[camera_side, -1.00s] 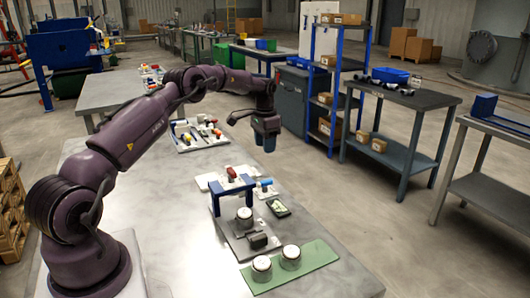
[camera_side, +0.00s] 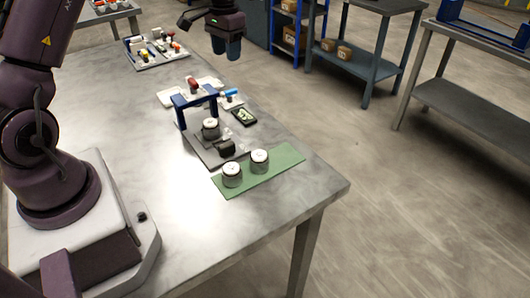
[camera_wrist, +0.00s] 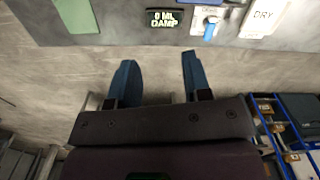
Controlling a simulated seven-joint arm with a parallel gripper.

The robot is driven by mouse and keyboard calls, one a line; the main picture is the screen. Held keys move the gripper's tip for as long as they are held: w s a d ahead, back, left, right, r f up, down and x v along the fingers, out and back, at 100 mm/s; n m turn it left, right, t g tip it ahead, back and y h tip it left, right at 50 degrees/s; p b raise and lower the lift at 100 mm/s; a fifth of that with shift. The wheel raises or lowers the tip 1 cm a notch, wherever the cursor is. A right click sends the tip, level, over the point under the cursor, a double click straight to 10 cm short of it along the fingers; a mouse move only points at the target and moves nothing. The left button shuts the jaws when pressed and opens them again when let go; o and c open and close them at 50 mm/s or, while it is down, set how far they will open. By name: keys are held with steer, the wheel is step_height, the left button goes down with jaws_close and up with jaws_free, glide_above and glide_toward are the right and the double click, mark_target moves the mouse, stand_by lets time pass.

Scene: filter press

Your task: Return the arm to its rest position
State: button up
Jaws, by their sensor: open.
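My gripper (camera_side: 226,46) hangs in the air in the side view, fingers down, beyond the filter press (camera_side: 182,106) and past the table's right edge. In the wrist view its two blue fingers (camera_wrist: 157,62) are apart with nothing between them. My arm's middle links are cut off by the top of the side view. The press has a blue frame on a grey plate, with one white-topped metal cylinder (camera_side: 211,128) at it. Two similar cylinders, one left (camera_side: 232,174) and one right (camera_side: 259,161), stand on a green mat (camera_side: 285,158).
A small dark display (camera_wrist: 162,18) reads "0 ML DAMP". A white card (camera_wrist: 263,16) reads "DRY". A tray of small parts (camera_side: 155,55) lies at the table's far end. Shelves and carts stand across the floor. Bare table (camera_side: 150,170) lies between my base and the press.

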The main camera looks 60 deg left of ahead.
steer(key=s+d+r+t, duration=0.2)
steer(key=s+d+r, duration=0.2)
steer(key=s+d, duration=0.3)
steer(key=s+d+r+m+t, duration=0.1)
steer(key=s+d+r+t, duration=0.1)
steer(key=s+d+r, duration=0.3)
steer(key=s+d+r+m+t, duration=0.1)
steer(key=s+d+r, duration=0.4)
steer(key=s+d, duration=0.4)
steer(key=shift+s+t, duration=0.4)
steer(key=shift+s, duration=0.65)
stand_by(0.4)
